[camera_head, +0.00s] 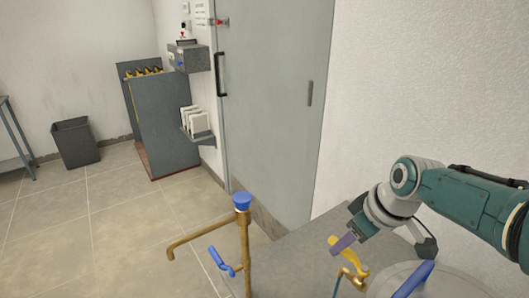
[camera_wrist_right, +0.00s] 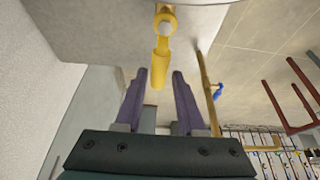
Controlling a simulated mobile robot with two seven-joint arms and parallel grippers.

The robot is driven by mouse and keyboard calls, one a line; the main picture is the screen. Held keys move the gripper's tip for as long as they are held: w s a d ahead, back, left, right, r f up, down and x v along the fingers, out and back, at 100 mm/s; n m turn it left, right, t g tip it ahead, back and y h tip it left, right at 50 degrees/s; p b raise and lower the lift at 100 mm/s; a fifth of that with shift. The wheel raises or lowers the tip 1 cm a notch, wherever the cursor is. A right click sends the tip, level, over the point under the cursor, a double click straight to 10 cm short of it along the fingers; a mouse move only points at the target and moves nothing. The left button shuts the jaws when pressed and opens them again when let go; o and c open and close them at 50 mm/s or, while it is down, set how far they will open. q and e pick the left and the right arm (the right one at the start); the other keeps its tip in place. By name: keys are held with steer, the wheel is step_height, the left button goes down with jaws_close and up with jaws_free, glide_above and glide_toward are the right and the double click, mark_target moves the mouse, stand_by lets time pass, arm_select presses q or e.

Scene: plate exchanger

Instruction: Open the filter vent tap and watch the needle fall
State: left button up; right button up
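A yellow tap lever (camera_head: 352,258) sits on a small brass tap (camera_head: 352,278) at the lower right of the head view. In the right wrist view the yellow lever (camera_wrist_right: 162,50) points toward the gripper, its end in line with the gap between the fingertips. My right gripper (camera_head: 347,238) has purple fingers and is right at the lever. The wrist view shows its fingers apart (camera_wrist_right: 160,76), with clear space on both sides of the lever; I cannot tell whether either touches. No gauge needle can be made out. My left gripper is out of view.
A brass standpipe (camera_head: 246,245) with a blue cap and blue lever (camera_head: 221,262) stands left of the gripper. Another blue lever (camera_head: 413,280) lies over a round metal top (camera_head: 450,285) at lower right. A grey door (camera_head: 275,100) and wall are behind. Floor at left is open.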

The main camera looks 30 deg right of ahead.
mark_target(359, 264)
steer(key=shift+s+r, duration=0.1)
steer(key=shift+r, duration=0.25)
steer(key=p+v, duration=0.5)
steer(key=v, duration=0.4)
steer(key=shift+s+r, duration=0.1)
